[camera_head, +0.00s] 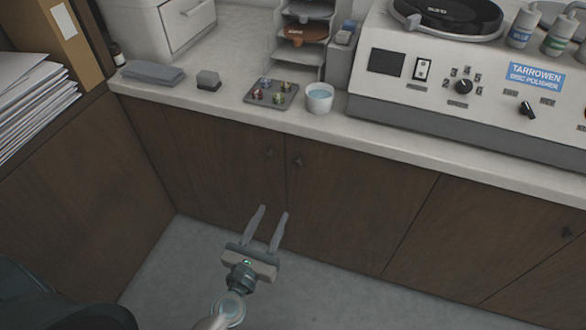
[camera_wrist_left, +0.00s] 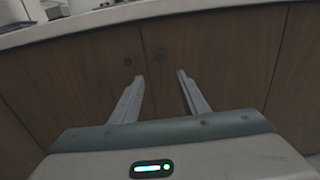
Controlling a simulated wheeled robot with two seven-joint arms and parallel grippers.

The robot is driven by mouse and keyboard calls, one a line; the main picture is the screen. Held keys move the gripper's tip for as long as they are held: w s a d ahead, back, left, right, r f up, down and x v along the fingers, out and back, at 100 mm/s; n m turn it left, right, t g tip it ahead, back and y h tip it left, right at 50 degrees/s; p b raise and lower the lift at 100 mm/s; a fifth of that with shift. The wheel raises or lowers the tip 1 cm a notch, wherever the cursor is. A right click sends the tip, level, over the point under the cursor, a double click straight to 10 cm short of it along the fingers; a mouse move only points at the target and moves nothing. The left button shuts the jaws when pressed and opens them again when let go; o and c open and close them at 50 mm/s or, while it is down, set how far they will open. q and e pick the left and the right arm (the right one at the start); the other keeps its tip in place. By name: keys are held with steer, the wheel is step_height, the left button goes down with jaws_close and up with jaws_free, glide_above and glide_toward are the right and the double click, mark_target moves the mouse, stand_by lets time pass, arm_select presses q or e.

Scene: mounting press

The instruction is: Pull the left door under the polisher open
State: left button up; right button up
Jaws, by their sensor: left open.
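The disc polisher (camera_head: 470,85) stands on the right of the counter. Brown cabinet doors, all shut, line the front below. One door (camera_head: 350,205) reaches under the polisher's left end and has a small dark knob (camera_head: 298,162) at its upper left. The door to its left (camera_head: 205,160) has a knob (camera_head: 268,152) at its upper right. Both knobs show in the left wrist view, the left one (camera_wrist_left: 128,60) and the right one (camera_wrist_left: 160,55). My left gripper (camera_head: 273,212) is open and empty, below and apart from the knobs. My right gripper is not in view.
A further door (camera_head: 490,235) with a knob (camera_head: 567,232) is at the right. The counter (camera_head: 225,100) carries a small tray (camera_head: 271,94) and a cup (camera_head: 319,98) near its edge. A side cabinet (camera_head: 75,190) borders the left. The floor (camera_head: 330,300) in front is clear.

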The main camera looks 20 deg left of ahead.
arm_select(q)
steer(key=shift+w, duration=0.1)
steer(key=p, duration=0.3)
glide_toward(296, 165)
steer(key=w, duration=0.7)
steer(key=shift+w+d, duration=0.15)
steer(key=shift+w, duration=0.25)
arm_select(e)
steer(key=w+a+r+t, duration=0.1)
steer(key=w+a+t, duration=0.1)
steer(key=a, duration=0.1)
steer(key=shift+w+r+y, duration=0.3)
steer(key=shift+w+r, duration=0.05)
